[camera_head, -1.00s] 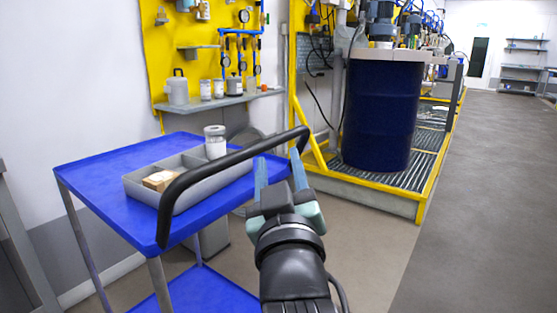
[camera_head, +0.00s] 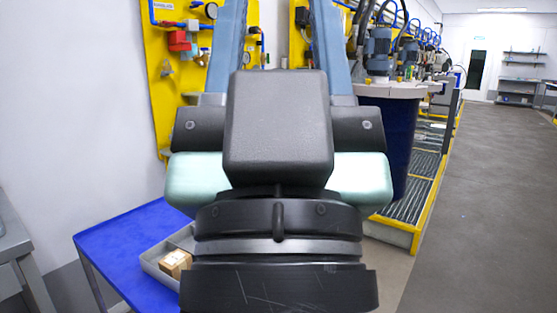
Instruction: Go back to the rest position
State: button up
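My gripper (camera_head: 278,30) fills the middle of the head view, raised close to the camera and pointing up and away. Its two blue-grey fingers stand well apart and leave the top of the picture, so their tips are hidden. Nothing shows between them except the background. The blue trolley (camera_head: 115,243) is below and to the left, partly hidden by my gripper. Its grey tray (camera_head: 152,262) holds a small cardboard box (camera_head: 176,263). The trolley's handle and the white jar are hidden.
A dark blue drum (camera_head: 402,135) under an agitator motor (camera_head: 378,50) stands to the right on a yellow-edged grated platform (camera_head: 408,203). A yellow wall panel (camera_head: 165,95) is behind on the left. A grey surface (camera_head: 12,240) is at the left edge. The floor aisle (camera_head: 485,200) at right is clear.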

notch_tip(320, 180, up, 20)
jog(key=p, duration=1.7)
jog(key=shift+s+a+f, duration=0.1)
jog(key=shift+f, duration=0.1)
